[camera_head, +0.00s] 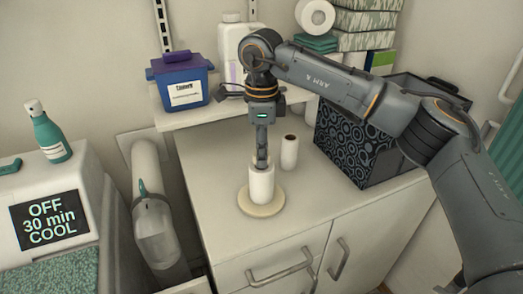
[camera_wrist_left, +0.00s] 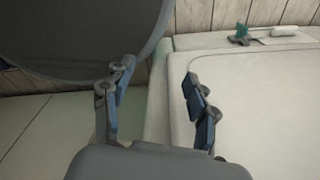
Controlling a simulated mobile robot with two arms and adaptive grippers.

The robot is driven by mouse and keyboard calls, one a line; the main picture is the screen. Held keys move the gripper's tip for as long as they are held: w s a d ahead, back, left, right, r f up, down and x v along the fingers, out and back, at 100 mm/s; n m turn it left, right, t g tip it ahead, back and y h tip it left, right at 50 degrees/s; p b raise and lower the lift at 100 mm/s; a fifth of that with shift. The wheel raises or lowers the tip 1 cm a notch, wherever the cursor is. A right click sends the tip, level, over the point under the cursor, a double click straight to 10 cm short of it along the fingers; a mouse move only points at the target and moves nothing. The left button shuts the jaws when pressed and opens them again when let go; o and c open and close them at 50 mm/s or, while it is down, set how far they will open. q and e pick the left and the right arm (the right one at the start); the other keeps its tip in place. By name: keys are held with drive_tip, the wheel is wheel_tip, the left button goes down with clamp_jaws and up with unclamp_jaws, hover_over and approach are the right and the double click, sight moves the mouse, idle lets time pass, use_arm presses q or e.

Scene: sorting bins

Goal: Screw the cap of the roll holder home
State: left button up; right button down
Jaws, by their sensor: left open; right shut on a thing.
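The roll holder stands upright on the cabinet top, with a round pale base (camera_head: 262,207) and a white paper roll (camera_head: 262,186) on it. My right gripper (camera_head: 262,161) points straight down at the top of the holder, with its fingers shut on the cap there. The cap is mostly hidden by the fingers, so I cannot tell how it sits on the post. My left gripper (camera_wrist_left: 158,78) is open and empty in the left wrist view, with its two fingers well apart. It is not in the head view.
A second roll (camera_head: 290,151) stands close behind the holder to the right. A dark patterned box (camera_head: 352,143) stands further right. A blue tub (camera_head: 184,82) and a white jug (camera_head: 232,45) are on the shelf behind. The front of the cabinet top is clear.

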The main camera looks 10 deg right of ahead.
drive_tip(key=shift+s+f+m, duration=0.15)
drive_tip(key=shift+f+m, duration=0.15)
drive_tip(key=shift+m, duration=0.1)
drive_tip(key=m, duration=0.4)
drive_tip(key=shift+m+b, duration=0.3)
drive_tip(key=shift+b, duration=0.1)
drive_tip(key=shift+m, duration=1)
drive_tip(key=shift+m+b, duration=0.4)
drive_tip(key=shift+m, duration=0.9)
